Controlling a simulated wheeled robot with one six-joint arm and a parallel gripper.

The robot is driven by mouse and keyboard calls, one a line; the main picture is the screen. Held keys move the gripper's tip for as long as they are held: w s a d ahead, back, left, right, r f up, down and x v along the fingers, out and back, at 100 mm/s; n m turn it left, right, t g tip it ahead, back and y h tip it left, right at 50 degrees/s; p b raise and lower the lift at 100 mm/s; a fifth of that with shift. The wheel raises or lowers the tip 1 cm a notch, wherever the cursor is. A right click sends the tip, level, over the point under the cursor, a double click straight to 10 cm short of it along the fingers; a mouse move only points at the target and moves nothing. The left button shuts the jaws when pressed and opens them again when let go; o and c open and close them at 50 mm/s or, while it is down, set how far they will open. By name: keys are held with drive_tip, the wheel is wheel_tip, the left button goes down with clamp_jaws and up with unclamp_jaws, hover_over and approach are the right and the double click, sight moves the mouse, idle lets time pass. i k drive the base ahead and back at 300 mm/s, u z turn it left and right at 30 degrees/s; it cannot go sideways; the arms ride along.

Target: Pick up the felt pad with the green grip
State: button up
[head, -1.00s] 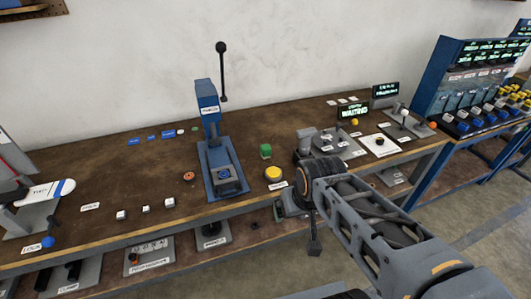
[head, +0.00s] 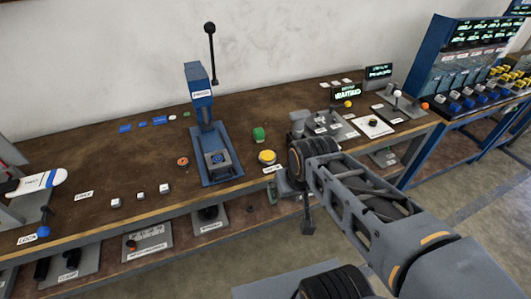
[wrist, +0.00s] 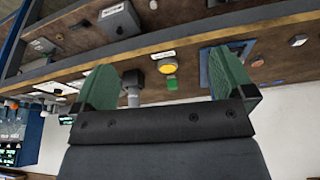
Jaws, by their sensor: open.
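The felt pad's green grip (head: 258,134) stands on the brown workbench (head: 110,185), right of the blue press (head: 208,140) and behind a round yellow button (head: 267,156). The felt itself is too small to make out. In the wrist view the green grip (wrist: 172,83) shows beyond the yellow button, between my fingers in the picture but well apart from them. My gripper (wrist: 169,73) is open and empty, with its two green fingers spread in front of the bench edge. In the head view my arm hides most of the gripper.
The press's tall lever (head: 211,50) rises left of the grip. Several small white blocks and an orange-red disc (head: 183,161) lie farther left. A lit display (head: 347,93) stands to the right. The bench has a lower shelf with labelled fixtures.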

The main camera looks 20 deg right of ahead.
sight(259, 134)
drive_tip(key=z, duration=2.15)
drive_tip(key=i, duration=1.1)
drive_tip(key=u, duration=3.35)
drive_tip(key=i, duration=0.5)
